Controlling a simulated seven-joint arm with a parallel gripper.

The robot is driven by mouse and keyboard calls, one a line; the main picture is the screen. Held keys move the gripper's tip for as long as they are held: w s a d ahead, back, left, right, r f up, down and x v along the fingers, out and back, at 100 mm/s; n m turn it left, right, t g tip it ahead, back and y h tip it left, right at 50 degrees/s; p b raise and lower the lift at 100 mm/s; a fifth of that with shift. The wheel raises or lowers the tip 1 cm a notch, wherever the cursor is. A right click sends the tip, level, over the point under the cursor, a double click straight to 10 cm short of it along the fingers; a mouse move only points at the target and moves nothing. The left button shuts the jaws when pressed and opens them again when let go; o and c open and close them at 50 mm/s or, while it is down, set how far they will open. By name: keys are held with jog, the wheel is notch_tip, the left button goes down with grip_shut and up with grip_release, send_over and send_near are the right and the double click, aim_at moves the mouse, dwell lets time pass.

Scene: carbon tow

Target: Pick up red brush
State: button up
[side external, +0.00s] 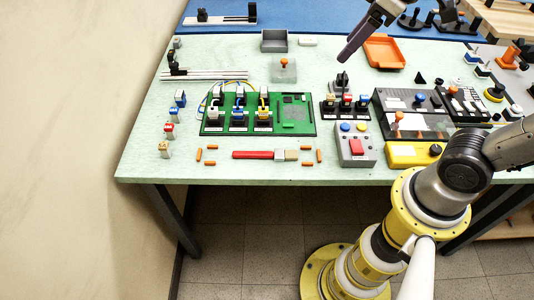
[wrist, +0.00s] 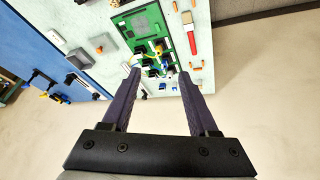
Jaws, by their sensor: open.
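The red brush (side external: 258,154) lies flat near the front edge of the pale green table. Its red handle points left and its light bristle end points right, with a metal band between. The brush also shows in the wrist view (wrist: 189,38), at the upper right beside the green circuit board. My gripper (side external: 345,56) is high above the back of the table, well away from the brush. In the wrist view my gripper (wrist: 161,75) has its two dark fingers spread apart with nothing between them.
The green circuit board (side external: 258,114) with cables lies just behind the brush. Several small orange pieces (side external: 306,156) lie around both brush ends. A grey box with a red button (side external: 356,146) stands to the right. An orange tray (side external: 384,52) sits at the back.

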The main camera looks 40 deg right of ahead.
jog(key=w+a+f+n+g, duration=0.25)
jog(key=w+a+f, duration=0.3)
jog(key=w, duration=0.45)
jog(key=n+g, duration=0.2)
jog(key=g, duration=0.1)
send_over(256, 153)
notch_tip(256, 153, down, 12)
jog(key=shift+t, duration=0.25)
notch_tip(256, 153, down, 7)
jog(key=shift+f, duration=3.1)
jog(key=shift+c, duration=0.2)
grip_shut()
